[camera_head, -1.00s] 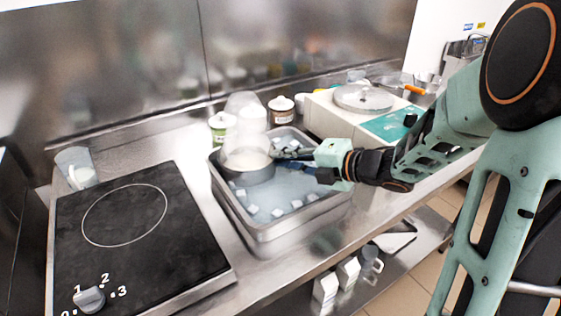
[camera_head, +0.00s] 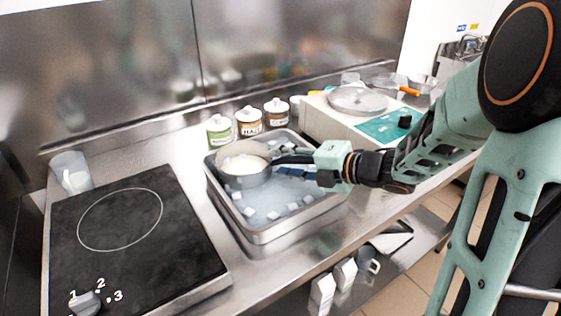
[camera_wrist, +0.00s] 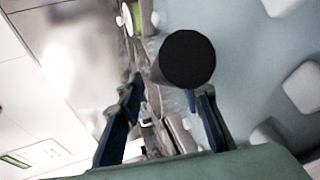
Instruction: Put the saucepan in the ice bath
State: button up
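The grey saucepan (camera_head: 246,180) with pale contents stands upright at the back left inside the metal ice bath (camera_head: 268,236), among white ice cubes and pale water. Its dark handle (camera_head: 290,159) points right toward my gripper (camera_head: 302,166). In the wrist view my gripper (camera_wrist: 170,105) has its two blue-black fingers spread with a gap between them. The round black end of the handle (camera_wrist: 187,58) shows at the fingertips, nearer the right finger. I cannot tell whether a finger touches it.
A black hob (camera_head: 120,240) with a knob (camera_head: 85,302) is on the left. Several labelled jars (camera_head: 249,121) stand behind the bath. A white and teal machine (camera_head: 385,127) is at the back right. A clear cup (camera_head: 71,172) stands behind the hob.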

jog(key=p+v, duration=0.1)
jog(key=v, duration=1)
jog(key=shift+a+r, duration=0.1)
